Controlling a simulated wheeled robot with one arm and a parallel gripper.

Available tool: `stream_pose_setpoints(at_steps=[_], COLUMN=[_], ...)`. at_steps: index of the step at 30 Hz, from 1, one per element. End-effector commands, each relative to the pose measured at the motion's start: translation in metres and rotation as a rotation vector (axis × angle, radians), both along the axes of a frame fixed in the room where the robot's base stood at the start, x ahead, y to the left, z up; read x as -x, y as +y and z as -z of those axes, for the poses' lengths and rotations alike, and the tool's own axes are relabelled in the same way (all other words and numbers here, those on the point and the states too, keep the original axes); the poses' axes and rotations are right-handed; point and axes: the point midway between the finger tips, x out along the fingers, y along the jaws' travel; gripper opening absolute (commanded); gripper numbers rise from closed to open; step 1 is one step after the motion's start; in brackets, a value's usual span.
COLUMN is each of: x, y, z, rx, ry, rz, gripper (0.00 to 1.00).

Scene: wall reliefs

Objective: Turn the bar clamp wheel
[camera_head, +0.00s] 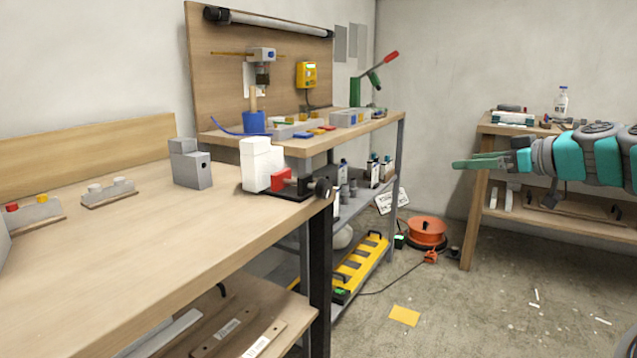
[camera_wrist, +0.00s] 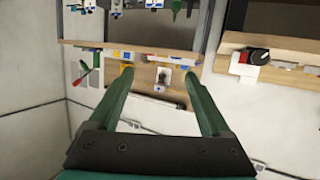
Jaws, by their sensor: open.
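The bar clamp (camera_head: 282,181) sits at the right front corner of the near wooden bench, beside a white block (camera_head: 261,164). It has a red body, and its dark round wheel (camera_head: 322,187) faces right past the bench edge. In the wrist view, which is upside down, the dark wheel (camera_wrist: 257,55) shows at the right with a red part by it. My gripper (camera_head: 470,163) is in mid-air to the right of the clamp, well apart from it, pointing left. In the wrist view my gripper (camera_wrist: 157,73) has its two green fingers spread with nothing between them.
A grey block (camera_head: 190,165) and small fixtures stand on the near bench (camera_head: 120,240). An orange cable reel (camera_head: 427,232) and a yellow level-like case (camera_head: 361,265) are low down. The floor at right is mostly clear.

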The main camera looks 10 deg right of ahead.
Motion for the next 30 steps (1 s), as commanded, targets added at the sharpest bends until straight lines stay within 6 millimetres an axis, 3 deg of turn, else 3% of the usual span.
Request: stream_pose_setpoints(at_steps=[1,9,15,18,23,30], x=[-0.004,-0.013,-0.004,0.000,-0.002,-0.025], y=[0.024,0.145,0.216,0.237,0.250,0.274], z=[0.007,0.041,0.052,0.056,0.057,0.056], rx=[-0.015,-0.055,-0.082,-0.089,-0.092,-0.090], ry=[-0.020,-0.175,-0.263,-0.284,-0.297,-0.294], rz=[-0.057,-0.300,-0.404,-0.431,-0.444,-0.443], gripper=[0.82,0.82,0.82,0.82,0.82,0.82])
